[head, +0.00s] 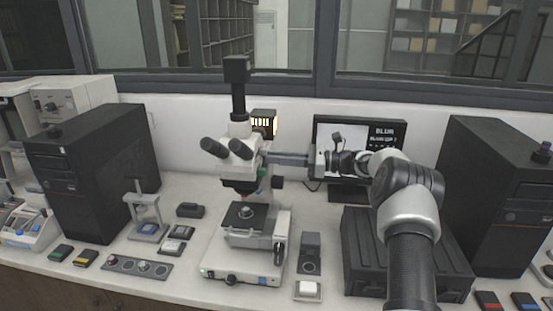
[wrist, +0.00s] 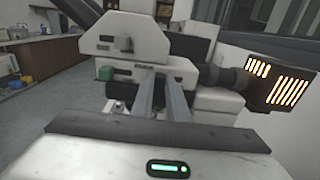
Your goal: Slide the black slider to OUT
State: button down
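The microscope (head: 240,150) stands in the middle of the bench, with a black camera tube on top. My gripper (head: 271,158) reaches its head from the right. In the wrist view my gripper (wrist: 159,76) has two grey fingers with a gap between them, and nothing clearly shows in the gap. The fingertips are close to the microscope's white housing (wrist: 155,45); whether they touch it I cannot tell.
A lit lamp housing (wrist: 275,85) stands close on the right in the wrist view. A monitor (head: 385,140) and a black case (head: 355,240) are right of the microscope. Black towers (head: 85,175) flank the bench. Small devices (head: 138,266) lie along the front.

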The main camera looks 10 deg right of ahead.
jog(key=c, duration=1.7)
grip_release()
jog(key=shift+s+a, duration=0.1)
jog(key=shift+s, duration=0.2)
jog(key=shift+w, duration=0.1)
jog(key=b+v, duration=0.2)
jog(key=v, duration=1.5)
jog(key=shift+d, duration=0.2)
